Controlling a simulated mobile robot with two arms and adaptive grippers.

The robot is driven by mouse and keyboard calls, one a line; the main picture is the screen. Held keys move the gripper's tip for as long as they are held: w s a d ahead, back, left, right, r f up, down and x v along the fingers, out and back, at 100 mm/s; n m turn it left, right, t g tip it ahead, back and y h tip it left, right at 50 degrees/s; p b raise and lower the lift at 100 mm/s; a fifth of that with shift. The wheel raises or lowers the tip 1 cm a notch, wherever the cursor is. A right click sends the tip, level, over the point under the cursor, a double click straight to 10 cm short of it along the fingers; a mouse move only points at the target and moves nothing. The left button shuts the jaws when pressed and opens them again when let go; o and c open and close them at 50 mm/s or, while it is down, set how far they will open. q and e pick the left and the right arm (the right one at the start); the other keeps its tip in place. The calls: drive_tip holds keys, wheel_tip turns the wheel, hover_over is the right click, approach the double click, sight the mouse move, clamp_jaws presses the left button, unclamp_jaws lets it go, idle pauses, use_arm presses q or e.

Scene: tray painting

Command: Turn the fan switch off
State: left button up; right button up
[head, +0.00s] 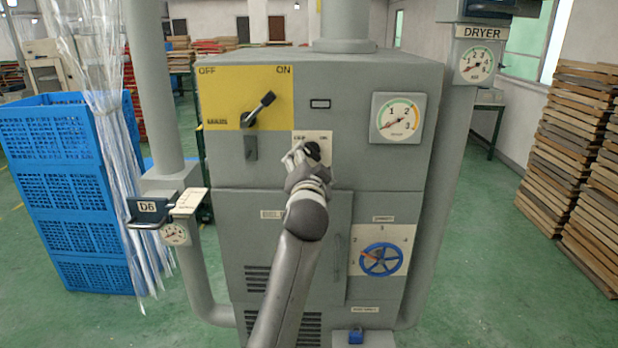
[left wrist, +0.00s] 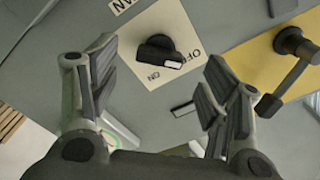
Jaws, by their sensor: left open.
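The fan switch is a black rotary knob (head: 313,149) on a small cream plate (head: 326,160) on the front of the grey cabinet (head: 380,75). In the left wrist view the knob (left wrist: 157,48) has a white mark on its end. The mark faces the label edge, between OFF and ON; I cannot tell exactly which it points at. My left gripper (head: 298,157) is in front of the plate and partly hides it. In the left wrist view the gripper (left wrist: 162,65) is open and empty, its fingers either side of the knob and apart from it. My right gripper is not in view.
A yellow plate (head: 222,95) with a black lever (head: 262,106), tilted toward ON, is close by at upper left. A gauge (head: 397,118) and a blue handwheel (head: 381,260) are to the right. Pipes flank the cabinet. Blue crates (head: 70,190) stand left, stacked boards (head: 565,140) right.

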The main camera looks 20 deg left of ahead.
use_arm(q)
drive_tip(key=v, duration=0.7)
idle(0.3)
